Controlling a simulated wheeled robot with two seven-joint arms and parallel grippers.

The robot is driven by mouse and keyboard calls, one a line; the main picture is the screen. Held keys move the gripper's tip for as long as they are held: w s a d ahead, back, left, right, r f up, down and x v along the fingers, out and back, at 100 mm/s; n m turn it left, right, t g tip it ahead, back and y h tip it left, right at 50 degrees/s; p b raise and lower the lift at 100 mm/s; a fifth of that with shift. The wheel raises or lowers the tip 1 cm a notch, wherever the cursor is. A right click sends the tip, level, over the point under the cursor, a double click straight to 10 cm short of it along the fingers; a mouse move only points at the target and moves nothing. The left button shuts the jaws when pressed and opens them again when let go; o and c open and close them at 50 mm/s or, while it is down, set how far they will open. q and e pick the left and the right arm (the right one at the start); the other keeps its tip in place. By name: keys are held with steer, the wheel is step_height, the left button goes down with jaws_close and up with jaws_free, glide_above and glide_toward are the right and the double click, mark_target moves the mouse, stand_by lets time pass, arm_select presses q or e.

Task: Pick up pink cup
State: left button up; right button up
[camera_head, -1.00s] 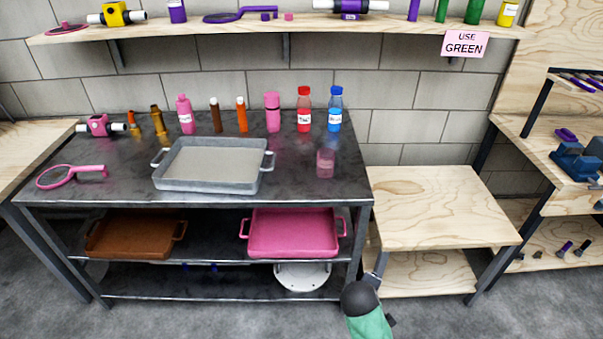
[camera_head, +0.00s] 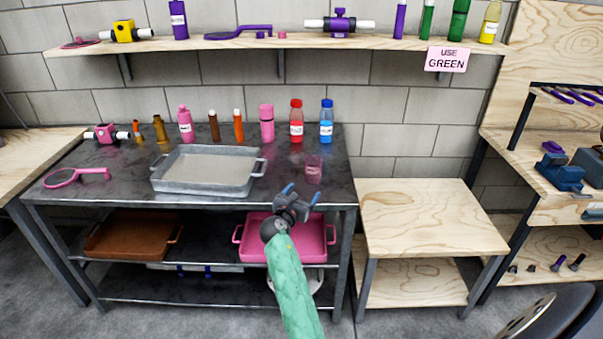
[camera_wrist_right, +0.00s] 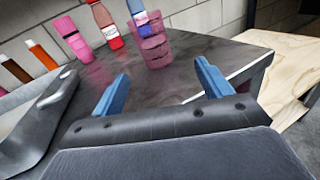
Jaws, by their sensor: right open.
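The pink cup (camera_head: 314,170) is translucent and stands upright on the dark metal table near its right end. It also shows in the right wrist view (camera_wrist_right: 154,52), in front of the blue-capped bottle. My left gripper is not in view.
A grey tray (camera_head: 158,186) stands left of the cup. The red bottle (camera_head: 296,125), blue bottle (camera_head: 326,125) and pink bottle (camera_head: 267,127) stand behind it. A pink tray (camera_head: 330,236) is on the shelf below. Tabletop around the cup is clear.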

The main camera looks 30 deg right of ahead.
mark_target(310, 174)
steer(key=shift+w+d+r+n, duration=0.15)
steer(key=shift+w+n, duration=0.15)
steer(key=shift+w, duration=0.35)
steer(key=shift+w+d+r, duration=0.1)
steer(key=shift+w+d, duration=0.05)
steer(key=shift+w, duration=0.15)
steer(key=p+x, duration=0.1)
steer(key=x, duration=0.5)
steer(key=shift+w+r, duration=0.1)
steer(key=shift+w+d+r+p, duration=0.2)
steer(key=shift+w+d+p, duration=0.1)
steer(key=shift+d+p, duration=0.1)
steer(key=p+x, duration=0.1)
steer(key=x, duration=0.2)
steer(key=shift+w+d, duration=0.1)
steer(key=shift+d, duration=0.05)
steer(key=shift+w+d, duration=0.2)
steer(key=shift+d+f, duration=0.1)
steer(key=shift+c, duration=1)
steer(key=c, duration=0.9)
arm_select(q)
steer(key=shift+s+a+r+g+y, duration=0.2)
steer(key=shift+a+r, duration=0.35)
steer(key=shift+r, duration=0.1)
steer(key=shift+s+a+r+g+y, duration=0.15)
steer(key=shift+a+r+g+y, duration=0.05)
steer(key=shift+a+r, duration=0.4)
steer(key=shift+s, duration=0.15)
